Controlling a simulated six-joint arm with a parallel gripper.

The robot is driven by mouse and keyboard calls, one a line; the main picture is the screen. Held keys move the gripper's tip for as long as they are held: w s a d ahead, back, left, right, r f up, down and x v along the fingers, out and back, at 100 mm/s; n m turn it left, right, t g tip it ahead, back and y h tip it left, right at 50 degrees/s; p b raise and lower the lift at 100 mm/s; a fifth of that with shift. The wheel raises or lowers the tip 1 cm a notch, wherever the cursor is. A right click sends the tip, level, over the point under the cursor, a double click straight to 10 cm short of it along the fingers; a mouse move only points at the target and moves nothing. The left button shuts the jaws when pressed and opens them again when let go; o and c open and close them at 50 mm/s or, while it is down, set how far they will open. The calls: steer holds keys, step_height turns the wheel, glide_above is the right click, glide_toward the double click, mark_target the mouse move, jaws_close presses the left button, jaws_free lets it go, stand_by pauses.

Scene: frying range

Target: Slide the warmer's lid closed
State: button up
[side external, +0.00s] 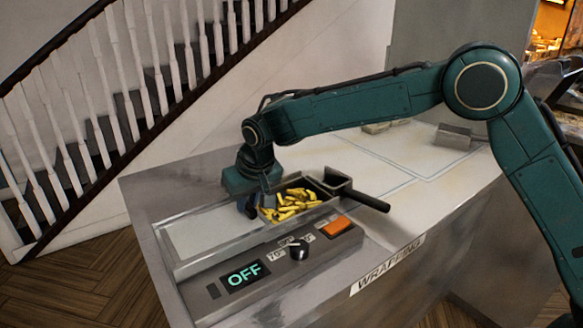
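The warmer (215,262) is a grey metal unit on the counter, with a control panel along its front. Its lid looks like the pale flat panel (205,235) on the left part of its top. Yellow fries (295,203) lie in the uncovered space to the right of this panel. My gripper (257,207) points down at the right end of the panel, beside the left edge of the fries. A small dark part shows by the fingers. I cannot tell whether the fingers touch it or how far apart they are.
The panel has a display reading OFF (245,275), a black knob (299,249) and an orange switch (336,227). A black handle (368,201) sticks out right of the fries. A metal block (453,137) stands at the back. The counter's right part (425,195) is mostly clear.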

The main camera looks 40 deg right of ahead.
jaws_close()
steer(key=d, duration=1.8)
steer(key=shift+d, duration=0.25)
steer(key=o, duration=0.6)
jaws_free()
steer(key=shift+d, duration=0.1)
steer(key=shift+c, duration=0.2)
steer(key=shift+r, duration=0.15)
